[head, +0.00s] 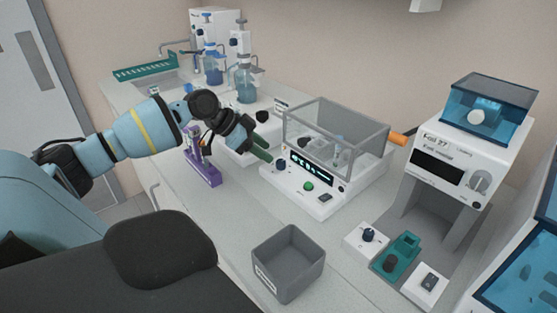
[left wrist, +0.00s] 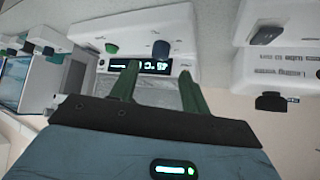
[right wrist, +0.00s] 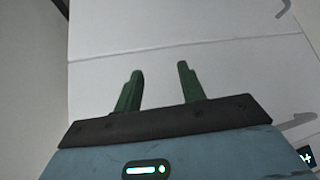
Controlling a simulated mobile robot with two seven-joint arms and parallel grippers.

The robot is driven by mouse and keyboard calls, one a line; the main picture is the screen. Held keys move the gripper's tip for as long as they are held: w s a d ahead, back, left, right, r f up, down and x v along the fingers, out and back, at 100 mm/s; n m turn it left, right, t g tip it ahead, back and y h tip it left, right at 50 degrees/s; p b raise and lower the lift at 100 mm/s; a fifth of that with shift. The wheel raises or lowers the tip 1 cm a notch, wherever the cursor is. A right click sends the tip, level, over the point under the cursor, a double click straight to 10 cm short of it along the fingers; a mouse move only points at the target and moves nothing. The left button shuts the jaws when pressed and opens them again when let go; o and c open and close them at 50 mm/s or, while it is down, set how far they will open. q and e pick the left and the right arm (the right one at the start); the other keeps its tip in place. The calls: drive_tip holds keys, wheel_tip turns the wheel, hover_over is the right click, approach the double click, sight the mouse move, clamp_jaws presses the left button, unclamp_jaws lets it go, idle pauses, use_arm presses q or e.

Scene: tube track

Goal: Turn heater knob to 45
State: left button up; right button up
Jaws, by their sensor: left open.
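The white heater unit (head: 310,195) has a clear grey-framed box on top and a dark front display (head: 312,166). Its dark blue knob (head: 281,164) is at the left of its front; a green knob (head: 308,186) is to the right. My left gripper (head: 267,156) is open and empty, its green fingertips close to the blue knob. In the left wrist view the blue knob (left wrist: 160,49) appears just beyond and between the two fingers, apparently not gripped. The display digits (left wrist: 150,66) are upside down and hard to read. My right gripper (right wrist: 159,72) is open and empty before a pale surface.
A white unit with a black knob (head: 263,115) stands left of the heater. A purple rack (head: 204,172) is near my left forearm. A grey bin (head: 289,264) sits in front. Teal and white small blocks (head: 402,246) are at right, below a white instrument (head: 470,150).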

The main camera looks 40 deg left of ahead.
sight(281, 162)
use_arm(q)
drive_tip(key=x, duration=0.4)
drive_tip(key=shift+w+d+f, duration=0.15)
drive_tip(key=shift+w+f, duration=0.1)
drive_tip(key=shift+w+d+f, duration=0.2)
drive_tip(key=shift+w+f, duration=0.05)
drive_tip(key=shift+f, duration=0.1)
use_arm(e)
drive_tip(key=shift+w+d, duration=0.1)
drive_tip(key=shift+w, duration=0.2)
use_arm(q)
drive_tip(key=shift+c, duration=0.5)
